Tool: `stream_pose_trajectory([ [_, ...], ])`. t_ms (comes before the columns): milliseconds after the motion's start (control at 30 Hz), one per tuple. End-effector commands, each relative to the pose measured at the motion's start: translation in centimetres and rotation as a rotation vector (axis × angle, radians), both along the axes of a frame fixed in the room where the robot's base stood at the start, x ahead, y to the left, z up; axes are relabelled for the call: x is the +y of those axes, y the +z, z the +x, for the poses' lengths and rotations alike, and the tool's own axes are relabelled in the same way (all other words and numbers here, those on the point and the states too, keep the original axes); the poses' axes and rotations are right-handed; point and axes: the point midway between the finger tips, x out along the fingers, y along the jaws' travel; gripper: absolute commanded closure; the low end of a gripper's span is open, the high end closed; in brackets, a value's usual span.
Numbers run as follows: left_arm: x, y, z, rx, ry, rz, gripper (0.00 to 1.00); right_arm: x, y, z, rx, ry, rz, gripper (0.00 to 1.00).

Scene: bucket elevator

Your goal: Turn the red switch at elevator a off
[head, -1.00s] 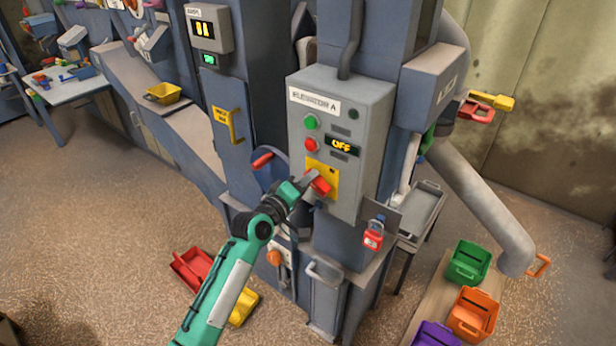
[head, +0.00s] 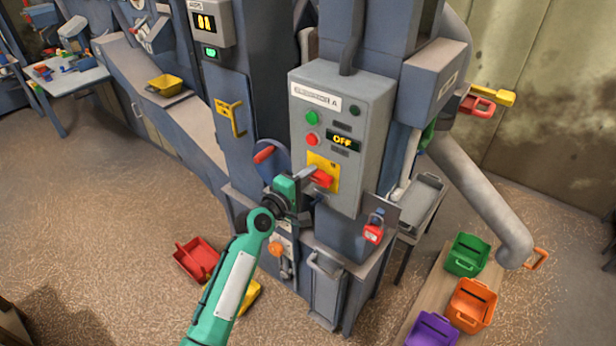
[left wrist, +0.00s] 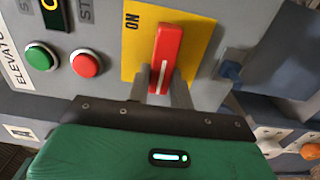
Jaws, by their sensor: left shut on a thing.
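The red switch (head: 322,179) sits on a yellow plate on the grey Elevator A box (head: 372,140). Its lit display (head: 343,141) reads OFF. My left gripper (head: 310,174) is at the switch. In the left wrist view, the fingers (left wrist: 167,82) are shut on the lower end of the red switch handle (left wrist: 166,48), one on each side. The handle's white line lies crosswise to the direction of the ON mark (left wrist: 131,20) on the plate. The plate's other end is partly hidden by the fingers and handle. My right gripper is not in view.
Green and red buttons (head: 312,139) are above the switch. A red padlock (head: 374,230) hangs at the box's lower right. A red-handled wheel (head: 265,154) is left of my gripper. Coloured bins (head: 466,255) stand at the right, and a red bin (head: 197,259) is on the floor.

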Motion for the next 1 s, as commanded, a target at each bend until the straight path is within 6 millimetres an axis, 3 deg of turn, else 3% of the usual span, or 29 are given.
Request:
stream_pose_trajectory([
  [233,0.0,0.0,0.0,0.002,0.001,-0.002,1.0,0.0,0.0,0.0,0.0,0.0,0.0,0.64],
  [267,0.0,-0.1,0.0,0.002,0.001,-0.002,0.76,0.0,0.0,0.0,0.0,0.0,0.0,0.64],
  [367,0.0,-0.1,0.0,0.002,0.0,-0.002,0.57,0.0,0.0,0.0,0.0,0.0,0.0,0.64],
  [767,0.4,-0.1,-0.5,0.001,0.001,-0.001,0.56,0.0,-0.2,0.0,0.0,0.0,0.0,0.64],
  [1000,2.6,-0.4,-3.5,0.0,0.001,0.0,0.56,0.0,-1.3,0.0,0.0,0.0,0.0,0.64],
])
